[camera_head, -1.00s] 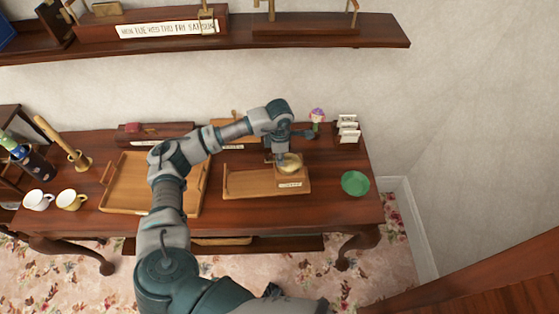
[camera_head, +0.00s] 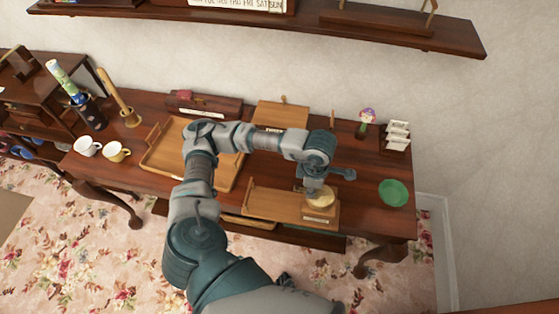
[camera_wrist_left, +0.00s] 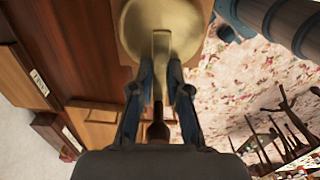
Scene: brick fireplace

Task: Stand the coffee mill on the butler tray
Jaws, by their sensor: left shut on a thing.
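The coffee mill (camera_head: 321,208) has a pale wooden body and a brass top. It sits at the right end of a low wooden stand, near the table's front edge; I cannot tell whether it touches it. My left gripper (camera_head: 316,188) comes down on it from above. In the left wrist view the fingers (camera_wrist_left: 161,75) are shut on the brass crank arm (camera_wrist_left: 161,48), beside the round brass top (camera_wrist_left: 150,22); a dark wooden knob (camera_wrist_left: 158,130) shows between them. The butler tray (camera_head: 160,160), wooden with raised ends, lies left, partly hidden by my arm. My right gripper is not in view.
The low stand (camera_head: 270,203) lies right of the tray. A green bowl (camera_head: 394,193), a card rack (camera_head: 397,136) and a flower figure (camera_head: 366,120) stand to the right. Two cups (camera_head: 117,151) stand left. A shelf (camera_head: 300,15) hangs above the table.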

